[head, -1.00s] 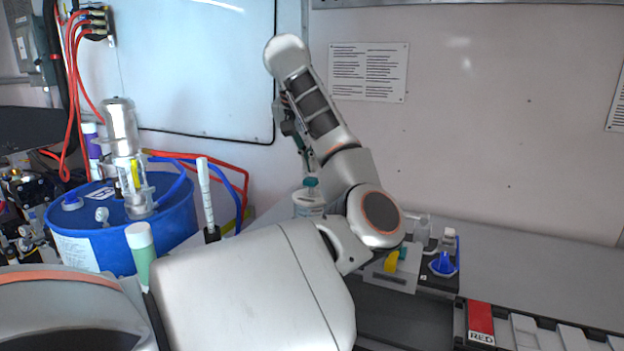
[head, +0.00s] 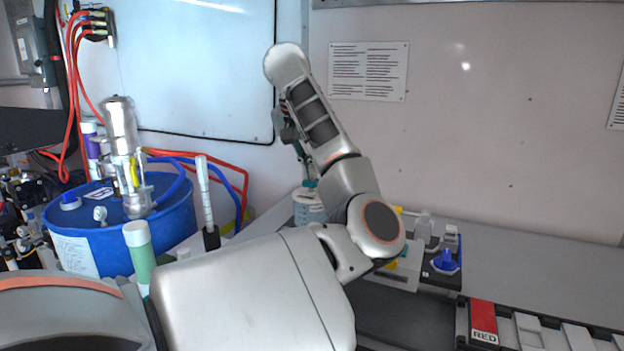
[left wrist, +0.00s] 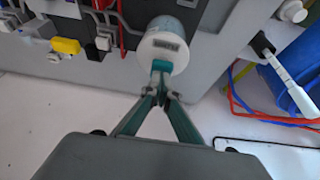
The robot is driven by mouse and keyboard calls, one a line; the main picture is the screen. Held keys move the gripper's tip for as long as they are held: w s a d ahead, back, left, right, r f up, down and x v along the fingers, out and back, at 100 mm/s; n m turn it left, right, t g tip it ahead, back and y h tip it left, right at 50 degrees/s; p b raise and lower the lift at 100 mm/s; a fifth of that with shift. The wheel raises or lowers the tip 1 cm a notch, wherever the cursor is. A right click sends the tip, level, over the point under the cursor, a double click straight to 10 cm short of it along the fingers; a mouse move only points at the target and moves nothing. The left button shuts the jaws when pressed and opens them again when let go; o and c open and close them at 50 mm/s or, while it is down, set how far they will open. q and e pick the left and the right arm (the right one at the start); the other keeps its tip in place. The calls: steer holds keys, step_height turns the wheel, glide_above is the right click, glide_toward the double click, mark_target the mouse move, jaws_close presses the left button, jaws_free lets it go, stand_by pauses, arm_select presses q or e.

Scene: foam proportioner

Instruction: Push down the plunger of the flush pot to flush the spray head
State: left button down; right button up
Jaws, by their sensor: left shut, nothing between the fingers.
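The flush pot (head: 307,209) is a small pale-blue pot standing left of my left forearm in the head view. In the left wrist view, the flush pot (left wrist: 182,52) has a white, labelled lid with a teal plunger (left wrist: 161,66) on it. My left gripper (head: 305,170) points down over the pot in the head view. In the left wrist view, the left gripper (left wrist: 162,92) has its fingertips together at the plunger knob, with nothing held. Whether they touch it, and how far the plunger is down, I cannot tell. The spray head is not clearly identifiable. My right gripper is out of view.
A blue drum (head: 120,225) with a metal pump stands at the left, with red and blue hoses. A white-handled tool (head: 205,195) stands upright between drum and pot. A bench unit with a blue part (head: 445,262) lies right of my forearm. The grey bench behind is clear.

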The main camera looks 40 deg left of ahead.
arm_select(q)
steer(key=shift+f+b, duration=0.35)
steer(key=shift+f, duration=0.25)
steer(key=shift+r, duration=0.1)
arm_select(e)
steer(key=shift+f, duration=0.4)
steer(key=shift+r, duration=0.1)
arm_select(q)
steer(key=shift+r+p, duration=1.25)
steer(key=shift+r, duration=0.4)
step_height(320, 180, up, 3)
steer(key=shift+p, duration=1.25)
steer(key=shift+r, duration=0.35)
steer(key=shift+r+p, duration=0.55)
steer(key=shift+p, duration=0.15)
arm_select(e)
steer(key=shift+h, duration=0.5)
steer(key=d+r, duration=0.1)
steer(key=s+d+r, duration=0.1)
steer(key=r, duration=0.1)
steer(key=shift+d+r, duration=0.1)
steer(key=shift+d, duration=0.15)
